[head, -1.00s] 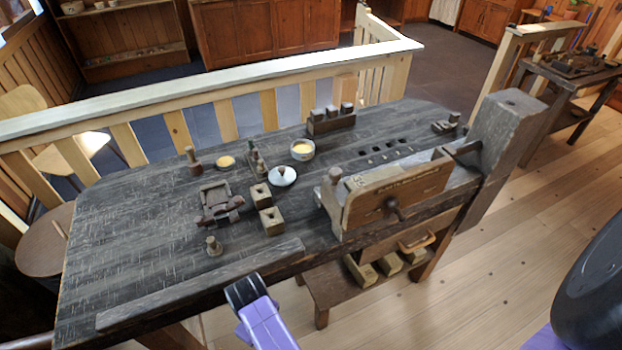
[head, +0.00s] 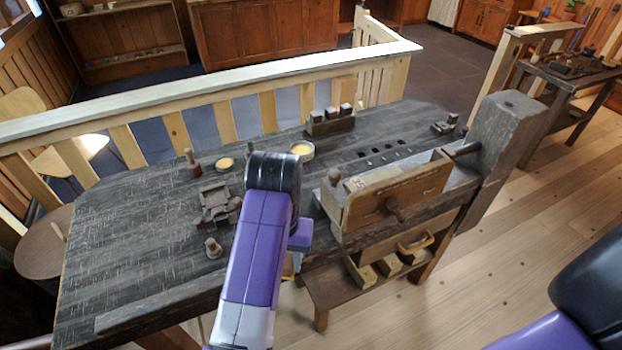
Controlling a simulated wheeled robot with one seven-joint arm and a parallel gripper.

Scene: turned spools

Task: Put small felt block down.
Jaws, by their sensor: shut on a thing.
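The dark scratched workbench (head: 130,240) fills the middle of the head view. My purple arm with a black joint reaches in from the bottom and covers part of the bench top. I cannot make out my gripper's fingers; the far end of the arm is hidden behind its own links. I cannot pick out a small felt block in this view. The two square blocks with holes, the white dish and the small bottles at mid-bench are now hidden behind my arm.
A dark wooden device (head: 215,203), a small turned piece (head: 213,248) and a knobbed piece (head: 193,164) stand left of my arm. A yellow-filled bowl (head: 302,150), a block rack (head: 331,122) and a big wooden vise (head: 392,198) are right. The bench's left part is clear.

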